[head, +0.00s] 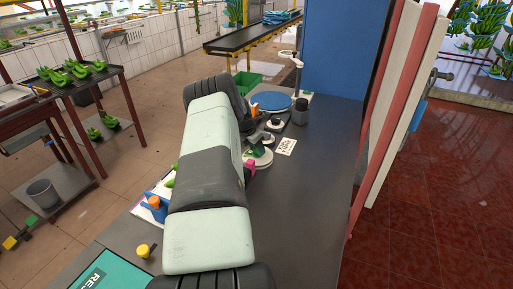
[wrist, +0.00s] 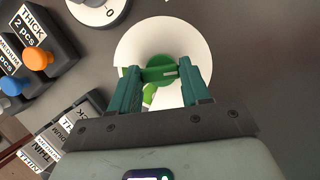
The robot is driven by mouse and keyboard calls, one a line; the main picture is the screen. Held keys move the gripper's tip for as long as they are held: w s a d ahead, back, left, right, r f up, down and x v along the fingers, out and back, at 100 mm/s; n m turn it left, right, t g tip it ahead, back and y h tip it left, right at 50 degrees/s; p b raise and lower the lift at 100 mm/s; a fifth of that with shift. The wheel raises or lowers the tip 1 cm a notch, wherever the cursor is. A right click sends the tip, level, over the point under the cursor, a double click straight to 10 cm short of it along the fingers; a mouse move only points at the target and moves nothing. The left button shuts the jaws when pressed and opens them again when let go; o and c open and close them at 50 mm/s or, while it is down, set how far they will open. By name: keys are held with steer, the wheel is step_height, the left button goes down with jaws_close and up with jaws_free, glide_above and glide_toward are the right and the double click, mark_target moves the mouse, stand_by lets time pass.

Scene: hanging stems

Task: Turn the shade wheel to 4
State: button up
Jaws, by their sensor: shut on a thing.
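My gripper (wrist: 162,76) is shut on the green knob (wrist: 158,70) of a white round wheel (wrist: 190,38) in the wrist view. Its two teal fingers sit on either side of the knob. No number shows on the visible part of this wheel, and the fingers and wrist cover its near part. In the head view a white wheel (head: 264,159) shows partly behind my arm, and my fingers are mostly hidden there. I cannot tell the wheel's setting.
Another white dial (wrist: 98,8), marked 0, is close by at the top left of the wrist view. Dark blocks labelled THICK (wrist: 40,32) and THIN stand to the left. A printed card (head: 286,146) lies on the grey bench (head: 315,200), whose right side is clear.

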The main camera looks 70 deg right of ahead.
steer(key=m+g, duration=0.1)
steer(key=m, duration=0.1)
steer(key=m+y, duration=0.1)
steer(key=m, duration=0.2)
steer(key=shift+w+g, duration=0.15)
steer(key=shift+g, duration=0.25)
steer(key=shift+m+y, duration=0.4)
steer(key=shift+m, duration=0.3)
steer(key=o, duration=1.1)
steer(key=shift+c, duration=0.2)
steer(key=shift+r, duration=0.1)
steer(key=v, duration=1)
steer(key=shift+w+r, duration=0.2)
steer(key=shift+r, duration=0.05)
steer(key=shift+a, duration=0.1)
